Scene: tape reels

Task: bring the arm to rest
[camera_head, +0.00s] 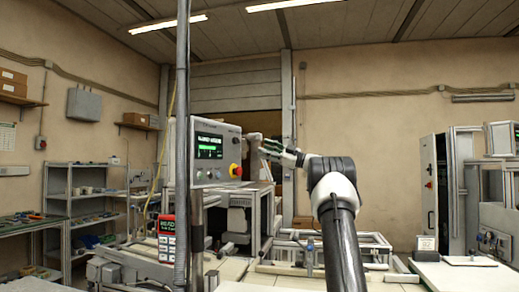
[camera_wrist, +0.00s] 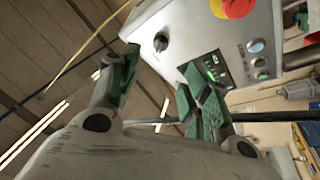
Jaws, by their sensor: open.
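My gripper (camera_head: 264,148) is raised in the middle of the head view, at the end of my bent arm, pointing left towards the grey control panel (camera_head: 214,172). In the wrist view its two green-padded fingers (camera_wrist: 158,78) stand apart with nothing between them. The control panel (camera_wrist: 185,25) fills the upper right there, beyond the fingers. Its lit screen (camera_head: 209,146), black knob (camera_wrist: 161,42) and red stop button on yellow (camera_head: 236,170) show. I cannot tell the exact gap between the fingertips and the panel. No tape reel can be made out.
A dark vertical pole (camera_head: 182,110) stands left of the panel, with a red keypad device (camera_head: 167,238) below. A metal frame (camera_head: 345,243) and pale worktops (camera_head: 470,277) lie low in front. Shelving (camera_head: 72,188) is at left, an open cabinet (camera_head: 433,190) at right. Air above the arm looks clear.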

